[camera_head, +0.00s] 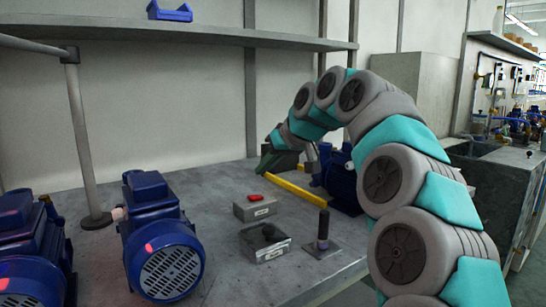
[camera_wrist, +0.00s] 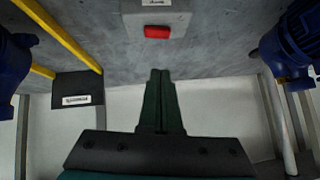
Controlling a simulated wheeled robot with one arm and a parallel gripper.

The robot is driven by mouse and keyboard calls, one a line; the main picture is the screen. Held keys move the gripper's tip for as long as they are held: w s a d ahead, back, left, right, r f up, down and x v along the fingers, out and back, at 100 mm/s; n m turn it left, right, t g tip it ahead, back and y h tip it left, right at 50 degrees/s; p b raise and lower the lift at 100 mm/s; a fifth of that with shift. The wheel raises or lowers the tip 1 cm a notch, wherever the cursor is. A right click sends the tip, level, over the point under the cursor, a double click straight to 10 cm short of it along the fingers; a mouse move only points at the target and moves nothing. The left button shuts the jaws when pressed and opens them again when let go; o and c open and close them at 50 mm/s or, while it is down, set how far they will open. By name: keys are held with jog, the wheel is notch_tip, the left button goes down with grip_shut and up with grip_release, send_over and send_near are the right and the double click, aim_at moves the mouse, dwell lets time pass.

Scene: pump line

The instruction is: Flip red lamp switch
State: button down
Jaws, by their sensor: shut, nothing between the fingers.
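A red switch (camera_head: 255,198) sits on top of a small grey box (camera_head: 243,211) with a label, in the middle of the grey bench. In the wrist view the red switch (camera_wrist: 157,32) shows at top centre on its grey box (camera_wrist: 145,10). My gripper (camera_wrist: 160,73) is shut and empty, its dark green fingers together. The fingertips appear just below the switch in that picture, apart from it. In the head view my gripper (camera_head: 263,170) is above the bench, behind the switch box. The exact height gap cannot be told.
A grey box with a black knob (camera_head: 268,232) and a black upright lever (camera_head: 323,228) stand nearer the front edge. Blue pumps (camera_head: 160,240) stand at left, another blue machine (camera_head: 340,180) at right. A yellow bar (camera_head: 300,192) lies behind. A shelf (camera_head: 200,35) runs above.

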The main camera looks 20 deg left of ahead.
aim_at(255, 198)
jog(key=x, duration=0.2)
jog(key=shift+s+a+f, duration=0.1)
jog(key=shift+a+f, duration=0.1)
jog(key=shift+f, duration=0.25)
jog(key=shift+s+a+f, duration=0.1)
jog(key=shift+f, duration=0.75)
jog(key=shift+s+a+f, duration=0.1)
jog(key=shift+f, duration=0.7)
jog(key=shift+d+f, duration=0.1)
